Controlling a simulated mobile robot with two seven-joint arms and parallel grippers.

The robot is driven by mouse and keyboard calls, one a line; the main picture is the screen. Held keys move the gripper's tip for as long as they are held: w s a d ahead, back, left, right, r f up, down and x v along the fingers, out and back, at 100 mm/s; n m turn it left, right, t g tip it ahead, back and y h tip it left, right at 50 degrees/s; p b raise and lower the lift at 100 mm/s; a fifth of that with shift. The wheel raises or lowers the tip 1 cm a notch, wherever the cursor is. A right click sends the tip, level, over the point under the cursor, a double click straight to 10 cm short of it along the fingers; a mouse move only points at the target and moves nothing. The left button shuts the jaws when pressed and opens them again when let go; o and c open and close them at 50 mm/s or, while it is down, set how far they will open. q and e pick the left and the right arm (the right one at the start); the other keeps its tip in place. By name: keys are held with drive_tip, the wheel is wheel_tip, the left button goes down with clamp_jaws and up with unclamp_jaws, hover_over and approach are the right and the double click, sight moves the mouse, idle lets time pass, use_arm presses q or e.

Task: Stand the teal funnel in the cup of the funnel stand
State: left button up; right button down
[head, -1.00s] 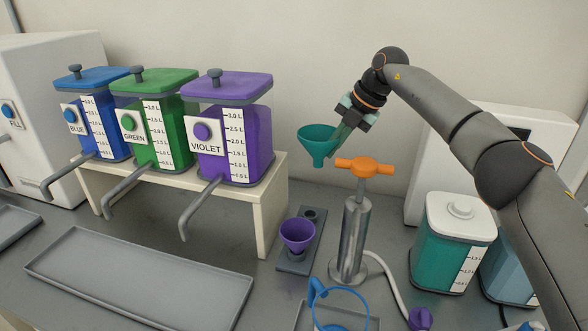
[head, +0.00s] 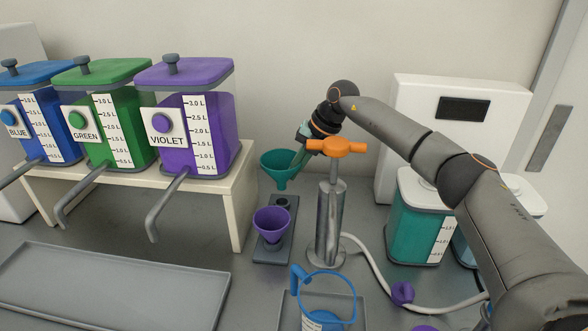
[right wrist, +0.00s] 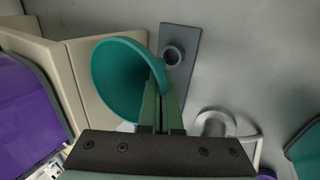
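The teal funnel (head: 281,172) is upright, its rim held by my right gripper (head: 299,157), which is shut on it. In the head view its spout is just above the empty cup (head: 282,203) at the back of the grey funnel stand (head: 288,238). In the right wrist view the funnel (right wrist: 108,82) is left of the shut fingers (right wrist: 160,92), and the cup (right wrist: 174,57) shows right of the rim, so the funnel is apart from it. A violet funnel (head: 271,222) stands at the stand's front. My left gripper is not in view.
A steel pump with an orange handle (head: 337,147) stands right of the funnel stand. The dispenser shelf (head: 243,200) with the violet tank (head: 190,130) is at left. A blue-rimmed jug (head: 325,300) is in front. A white hose (head: 372,268) runs right.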

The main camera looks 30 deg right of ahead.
drive_tip(key=shift+f+b, duration=1.2)
drive_tip(key=shift+f, duration=1.75)
drive_tip(key=c, duration=1)
unclamp_jaws()
drive_tip(key=v, duration=1.2)
drive_tip(key=shift+s+d+r, duration=0.1)
drive_tip(key=shift+r, duration=0.1)
